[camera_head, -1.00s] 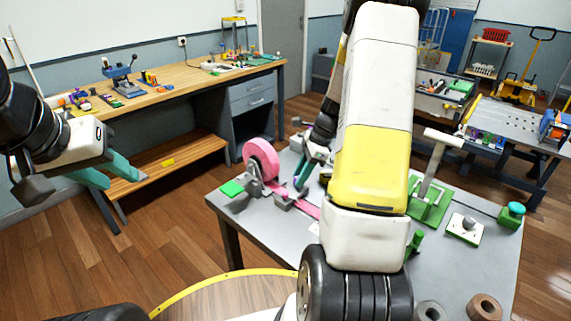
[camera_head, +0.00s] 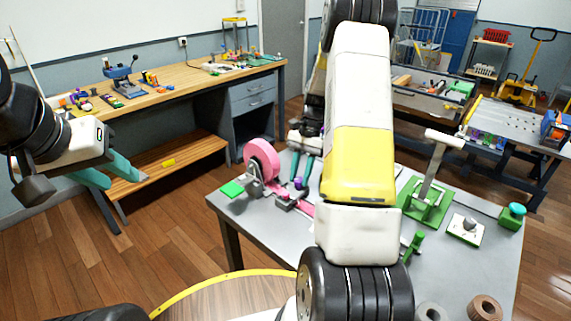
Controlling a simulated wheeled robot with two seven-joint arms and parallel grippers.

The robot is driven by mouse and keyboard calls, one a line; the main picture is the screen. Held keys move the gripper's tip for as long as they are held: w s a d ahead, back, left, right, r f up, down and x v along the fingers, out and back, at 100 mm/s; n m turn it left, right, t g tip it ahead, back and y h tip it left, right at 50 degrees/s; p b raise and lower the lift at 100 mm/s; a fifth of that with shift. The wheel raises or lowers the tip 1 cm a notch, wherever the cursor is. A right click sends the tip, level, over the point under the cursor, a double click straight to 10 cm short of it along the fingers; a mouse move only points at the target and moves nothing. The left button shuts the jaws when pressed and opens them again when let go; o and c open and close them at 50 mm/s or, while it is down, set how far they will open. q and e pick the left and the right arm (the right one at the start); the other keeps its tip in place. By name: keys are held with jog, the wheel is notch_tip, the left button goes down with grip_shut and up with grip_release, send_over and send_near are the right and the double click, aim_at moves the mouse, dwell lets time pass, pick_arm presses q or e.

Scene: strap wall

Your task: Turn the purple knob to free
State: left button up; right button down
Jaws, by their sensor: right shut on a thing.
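The purple knob (camera_head: 298,183) is small and sits on a grey strap fixture on the near grey table, beside the pink strap (camera_head: 276,189). My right gripper (camera_head: 301,177) reaches down to it, its teal fingers on either side and shut on the knob. The knob is partly covered by the fingers, so its exact angle cannot be read. A pink strap roll (camera_head: 262,160) stands upright left of the knob. My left gripper (camera_head: 112,174) is open and empty, away to the left above the floor.
A green block (camera_head: 232,189) lies at the table's left corner. A green lever press (camera_head: 428,199), a plate with a grey knob (camera_head: 466,229) and a green-teal button box (camera_head: 512,215) stand on the right. My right arm hides the table's middle. A long wooden bench (camera_head: 185,80) stands behind left.

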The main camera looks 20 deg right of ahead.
jog(key=n+h, duration=0.1)
jog(key=n, duration=0.2)
jog(key=n+g+h, duration=0.1)
jog(key=n, duration=0.2)
jog(key=shift+w+a+n, duration=0.1)
jog(key=shift+a+n, duration=0.05)
jog(key=shift+n, duration=0.25)
dwell(0.4)
jog(key=c, duration=1.1)
grip_release()
jog(key=shift+v, duration=3.95)
jog(key=shift+w+a, duration=0.1)
